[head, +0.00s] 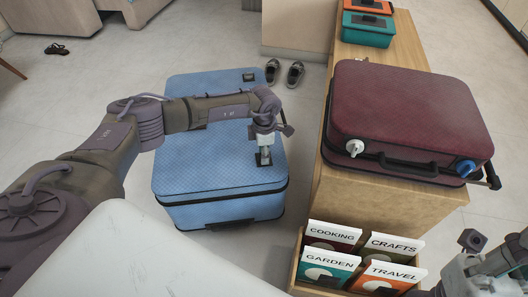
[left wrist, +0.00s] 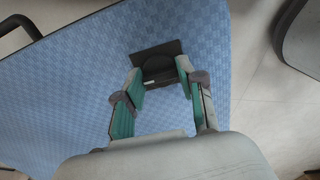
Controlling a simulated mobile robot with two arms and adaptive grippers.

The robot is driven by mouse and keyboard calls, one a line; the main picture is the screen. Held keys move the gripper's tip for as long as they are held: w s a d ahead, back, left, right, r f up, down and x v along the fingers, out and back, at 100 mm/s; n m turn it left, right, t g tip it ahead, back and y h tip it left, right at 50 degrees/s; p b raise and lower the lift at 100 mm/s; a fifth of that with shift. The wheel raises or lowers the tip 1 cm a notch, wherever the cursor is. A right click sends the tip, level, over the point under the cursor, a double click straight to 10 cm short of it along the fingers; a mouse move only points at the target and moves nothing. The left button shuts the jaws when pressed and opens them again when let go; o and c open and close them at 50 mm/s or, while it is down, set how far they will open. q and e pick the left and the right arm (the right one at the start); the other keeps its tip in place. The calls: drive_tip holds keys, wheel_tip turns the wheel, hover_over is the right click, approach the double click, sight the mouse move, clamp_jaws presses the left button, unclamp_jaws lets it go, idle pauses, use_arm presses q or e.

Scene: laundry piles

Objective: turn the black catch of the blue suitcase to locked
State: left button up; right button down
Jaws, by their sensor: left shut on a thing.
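The blue suitcase (head: 215,165) lies on the floor in the middle of the head view, and its blue checked top fills much of the left wrist view (left wrist: 60,80). Its black catch (head: 264,159) is a dark plate near the right edge of the top; the left wrist view shows the plate (left wrist: 157,49) with a rounded dark knob. My left gripper (head: 264,148) reaches down to it and is shut on the knob, with a finger at each side (left wrist: 160,75). The fingers partly hide the knob. My right gripper (head: 492,268) is at the lower right, cut by the frame edge.
A second black fitting (head: 249,76) is at the suitcase's far end. A maroon suitcase (head: 410,110) lies on a wooden bench (head: 400,200) to the right. A box of labelled books (head: 297,270) stands in front.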

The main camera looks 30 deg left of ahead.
use_arm(q)
drive_tip(key=o, duration=1.2)
drive_tip(key=shift+c, duration=0.2)
wheel_tip(320, 180, up, 12)
